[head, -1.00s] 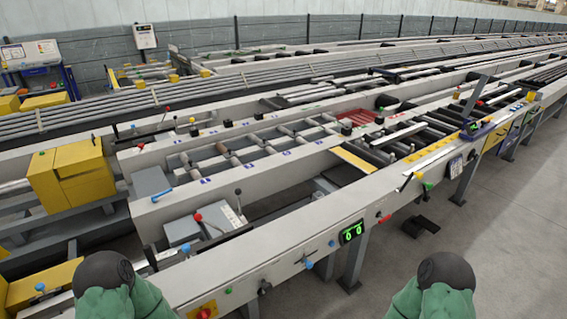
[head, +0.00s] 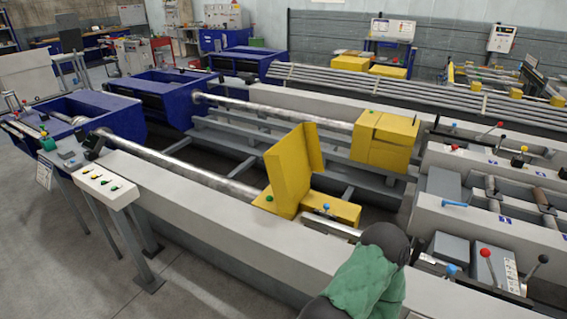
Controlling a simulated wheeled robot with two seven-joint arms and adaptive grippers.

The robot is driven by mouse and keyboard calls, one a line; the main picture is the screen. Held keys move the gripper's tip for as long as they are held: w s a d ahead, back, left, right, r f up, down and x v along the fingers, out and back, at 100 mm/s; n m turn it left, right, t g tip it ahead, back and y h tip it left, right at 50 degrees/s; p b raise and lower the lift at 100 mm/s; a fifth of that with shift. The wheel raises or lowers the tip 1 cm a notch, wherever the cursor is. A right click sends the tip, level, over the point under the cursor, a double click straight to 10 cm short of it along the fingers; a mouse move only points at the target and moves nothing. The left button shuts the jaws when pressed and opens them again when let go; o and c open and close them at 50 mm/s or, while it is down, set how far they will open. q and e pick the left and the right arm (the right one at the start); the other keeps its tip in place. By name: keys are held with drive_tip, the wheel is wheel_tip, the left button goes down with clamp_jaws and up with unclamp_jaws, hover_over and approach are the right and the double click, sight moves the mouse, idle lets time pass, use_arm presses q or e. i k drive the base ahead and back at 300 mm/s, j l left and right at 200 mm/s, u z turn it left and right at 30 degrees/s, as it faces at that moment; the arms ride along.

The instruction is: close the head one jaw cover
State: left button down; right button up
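A yellow jaw cover (head: 289,172) stands raised on the near line, its tall plate tilted upright above a yellow base block (head: 333,207). A long steel bar (head: 185,168) runs into this unit from the left. Farther back, a second yellow jaw housing (head: 385,140) looks shut, with another bar entering it. Neither gripper shows.
A long grey beam (head: 215,217) lies between me and the raised cover. A control panel on a post (head: 105,186) and blue machine ends (head: 78,112) stand left. Levers (head: 487,254) rise at lower right. Floor is clear at lower left.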

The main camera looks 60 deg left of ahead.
sight(289, 163)
drive_tip(key=k+j, duration=0.2)
drive_tip(key=j, duration=0.35)
drive_tip(key=k+j, duration=0.2)
drive_tip(key=j, duration=0.35)
drive_tip(key=k+j, duration=0.25)
drive_tip(key=j, duration=0.3)
drive_tip(key=k+j, duration=0.2)
drive_tip(key=j, duration=0.35)
drive_tip(key=k+j+u, duration=0.1)
drive_tip(key=j, duration=0.45)
drive_tip(key=k+j, duration=0.3)
drive_tip(key=j, duration=0.25)
drive_tip(key=k+j, duration=0.2)
drive_tip(key=j, duration=0.35)
drive_tip(key=k+j, duration=0.2)
drive_tip(key=j, duration=0.35)
